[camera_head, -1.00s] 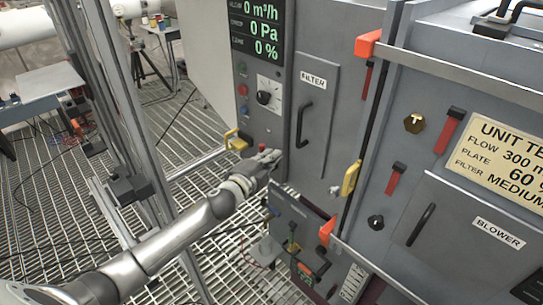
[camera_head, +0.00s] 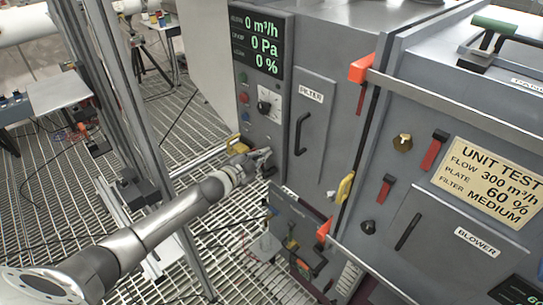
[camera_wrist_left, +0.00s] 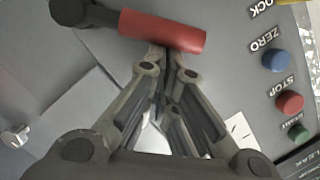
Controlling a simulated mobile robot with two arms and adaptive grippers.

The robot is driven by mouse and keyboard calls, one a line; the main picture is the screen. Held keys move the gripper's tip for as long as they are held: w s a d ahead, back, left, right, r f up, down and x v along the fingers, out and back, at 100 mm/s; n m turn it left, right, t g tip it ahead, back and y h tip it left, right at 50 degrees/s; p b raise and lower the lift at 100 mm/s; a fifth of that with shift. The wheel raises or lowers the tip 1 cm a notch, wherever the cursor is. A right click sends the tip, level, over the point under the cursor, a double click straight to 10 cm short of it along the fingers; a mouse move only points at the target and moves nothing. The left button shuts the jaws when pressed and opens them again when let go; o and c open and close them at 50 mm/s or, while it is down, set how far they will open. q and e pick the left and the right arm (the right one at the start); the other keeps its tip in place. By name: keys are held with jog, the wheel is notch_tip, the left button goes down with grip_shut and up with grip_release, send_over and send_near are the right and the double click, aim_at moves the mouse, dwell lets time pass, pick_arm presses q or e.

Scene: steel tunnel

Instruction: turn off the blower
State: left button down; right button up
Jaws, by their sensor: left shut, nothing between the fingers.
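The blower unit is the grey cabinet at the right, with a BLOWER panel (camera_head: 455,215). Its display (camera_head: 257,43) reads 0 m³/h, 0 Pa and 0 %. In the left wrist view, the red button (camera_wrist_left: 289,102) is labelled STOP. My left gripper (camera_head: 264,158) is shut and empty, low by this control panel. In the wrist view its fingertips (camera_wrist_left: 166,62) are just below a red-gripped lever (camera_wrist_left: 160,30); contact is unclear.
A FILTER door (camera_head: 312,115) with a handle adjoins the controls. Orange and yellow latches (camera_head: 345,187) line the cabinet seam. A metal post (camera_head: 140,110) stands beside my left arm. A side table (camera_head: 55,95) is at the far left; the floor is open grating.

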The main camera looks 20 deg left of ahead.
pick_arm(q)
jog(key=shift+w+a+n+p, duration=0.3)
jog(key=shift+a+n+p, duration=0.15)
jog(key=shift+a+n, duration=0.35)
jog(key=shift+w+a+f+n+g+h, duration=0.3)
jog(key=shift+a+f+n+g, duration=0.15)
jog(key=shift+n, duration=0.25)
jog(key=shift+w+a+f+n, duration=0.15)
jog(key=shift+a+f+n, duration=0.4)
jog(key=shift+n, duration=0.15)
jog(key=shift+w+a+f+b, duration=0.1)
jog(key=shift+a+f+b, duration=0.15)
jog(key=shift+f+b, duration=0.25)
jog(key=shift+r, duration=0.2)
pick_arm(e)
jog(key=shift+r, duration=0.35)
pick_arm(q)
jog(key=v, duration=1.2)
jog(key=shift+a, duration=0.2)
jog(key=shift+f, duration=0.15)
